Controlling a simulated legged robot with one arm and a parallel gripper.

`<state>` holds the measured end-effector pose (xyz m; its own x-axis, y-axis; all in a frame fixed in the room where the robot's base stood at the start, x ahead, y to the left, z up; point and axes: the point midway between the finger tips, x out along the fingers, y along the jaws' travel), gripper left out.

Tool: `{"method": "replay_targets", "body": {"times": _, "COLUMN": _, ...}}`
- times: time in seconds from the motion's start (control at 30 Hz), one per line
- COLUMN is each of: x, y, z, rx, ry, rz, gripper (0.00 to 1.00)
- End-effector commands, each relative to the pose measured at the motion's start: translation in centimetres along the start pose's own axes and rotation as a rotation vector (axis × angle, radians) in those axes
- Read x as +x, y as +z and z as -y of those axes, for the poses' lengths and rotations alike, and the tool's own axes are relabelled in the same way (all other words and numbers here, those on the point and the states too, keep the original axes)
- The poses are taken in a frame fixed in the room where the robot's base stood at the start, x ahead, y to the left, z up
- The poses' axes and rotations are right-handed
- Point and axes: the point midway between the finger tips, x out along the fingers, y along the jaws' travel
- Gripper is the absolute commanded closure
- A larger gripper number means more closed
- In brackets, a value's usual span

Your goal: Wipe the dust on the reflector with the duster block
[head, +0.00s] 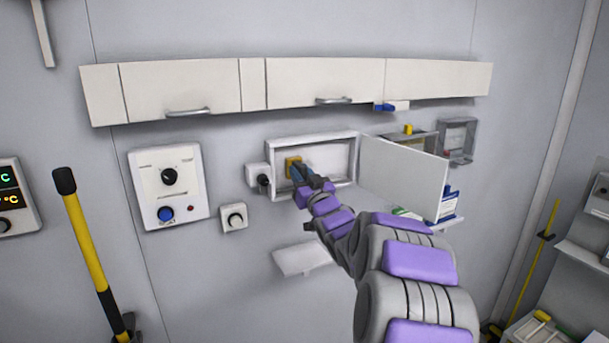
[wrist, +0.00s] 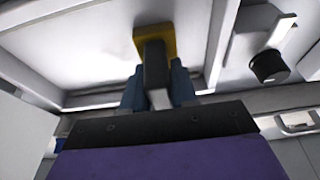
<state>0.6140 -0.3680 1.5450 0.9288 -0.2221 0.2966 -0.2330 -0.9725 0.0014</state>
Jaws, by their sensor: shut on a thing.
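The duster block is a yellow pad with a dark handle; its pad (head: 292,163) shows in the head view, at the left part of an open wall box (head: 357,155). In the wrist view the yellow pad (wrist: 150,33) is against or very near a pale panel. My gripper (head: 299,173) is shut on the handle, with its blue fingers (wrist: 158,88) on either side. The pale back panel (head: 335,160) of the box appears to be the reflector; it also shows in the wrist view (wrist: 85,50). I cannot clearly tell dust from shading on it. Part is hidden behind my gripper.
The box's door (head: 403,172) stands open to the right. A small box with a black knob (head: 263,181) adjoins the left side, also in the wrist view (wrist: 269,66). White cabinets (head: 310,85) hang above; a small shelf (head: 302,259) juts out below.

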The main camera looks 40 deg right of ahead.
Motion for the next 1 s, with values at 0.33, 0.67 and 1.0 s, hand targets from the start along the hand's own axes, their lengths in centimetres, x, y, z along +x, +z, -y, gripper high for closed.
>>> {"method": "replay_targets", "body": {"times": 0.33, "x": -2.7, "y": -0.7, "z": -0.5, "rx": 0.003, "ry": 0.004, "rz": 0.0, "gripper": 1.0}}
{"method": "replay_targets", "body": {"times": 0.67, "x": -5.4, "y": -1.6, "z": -0.4, "rx": 0.003, "ry": 0.003, "rz": 0.0, "gripper": 1.0}}
{"method": "replay_targets", "body": {"times": 1.0, "x": -5.7, "y": -1.7, "z": -0.3, "rx": 0.002, "ry": 0.001, "rz": 0.0, "gripper": 1.0}}
